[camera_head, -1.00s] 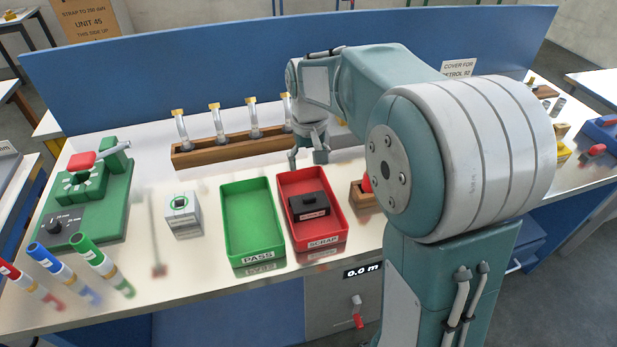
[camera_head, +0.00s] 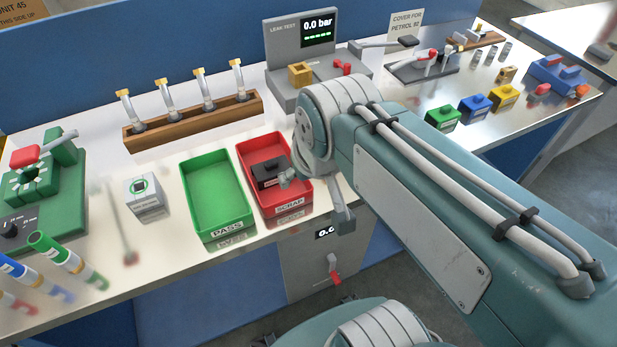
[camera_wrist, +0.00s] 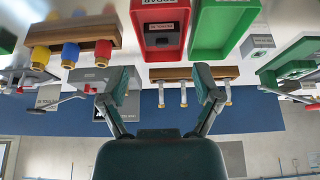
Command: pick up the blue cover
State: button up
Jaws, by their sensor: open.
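A blue block with a raised top and a label (camera_head: 476,105) stands on the bench at the right, between a green block (camera_head: 443,117) and a yellow block (camera_head: 503,97). In the wrist view, a blue knobbed piece (camera_wrist: 70,54) sits on a wooden rack between yellow and red ones; the arm hides this rack in the head view. I cannot tell which blue thing is the cover. My gripper (camera_head: 315,200) is open and empty, above the front of the bench by the red tray. Its spread fingers also show in the wrist view (camera_wrist: 160,88).
The red SCRAP tray (camera_head: 308,189) holds a black block (camera_head: 268,171). The green PASS tray (camera_head: 216,200) is empty. A leak-test unit (camera_head: 290,88), a wooden rack of tubes (camera_head: 192,124) and a blue back panel (camera_head: 100,62) stand behind.

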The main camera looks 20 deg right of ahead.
aim_at(479, 104)
jog(key=z, duration=1.85)
jog(key=k, duration=0.15)
jog(key=k+u, duration=0.25)
jog(key=u, duration=0.15)
jog(key=k+j+u, duration=0.15)
jog(key=u, duration=0.25)
jog(key=i+l+u, duration=0.15)
jog(key=l, duration=0.25)
jog(key=i+l+u, duration=0.2)
jog(key=l, duration=0.2)
jog(key=l+u, duration=0.15)
jog(key=l, duration=0.25)
